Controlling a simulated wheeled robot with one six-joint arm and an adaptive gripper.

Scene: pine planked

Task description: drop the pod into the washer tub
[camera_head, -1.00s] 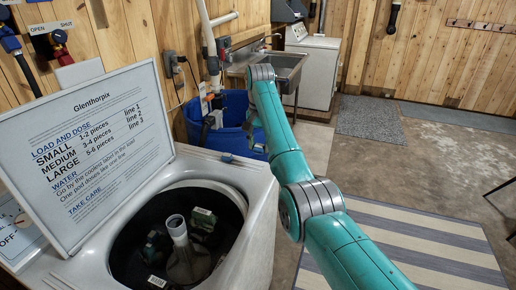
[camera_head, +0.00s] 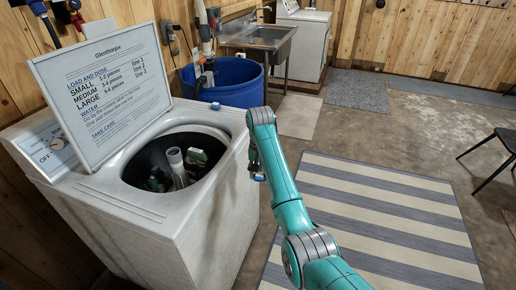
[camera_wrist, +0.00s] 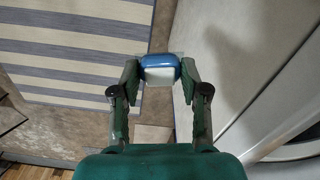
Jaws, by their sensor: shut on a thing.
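The pod (camera_wrist: 158,74), blue and white, is held between the two fingertips of my gripper (camera_wrist: 160,70) in the wrist view. In the head view my gripper (camera_head: 258,174) is small and dark, beside the right side of the white washer (camera_head: 190,225) and outside the tub opening. The dark washer tub (camera_head: 141,166) is open at the top, with a pale agitator post (camera_head: 177,165) in its middle. Dark green pieces (camera_head: 196,158) lie inside around the post. The tub's bottom is hidden.
The washer's lid (camera_head: 110,85) stands upright behind the opening and bears dosing text. A blue bin (camera_head: 235,87) and a metal sink (camera_head: 262,40) stand beyond. A striped rug (camera_head: 375,215) covers the floor at right. A dark chair (camera_head: 495,155) stands at the far right.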

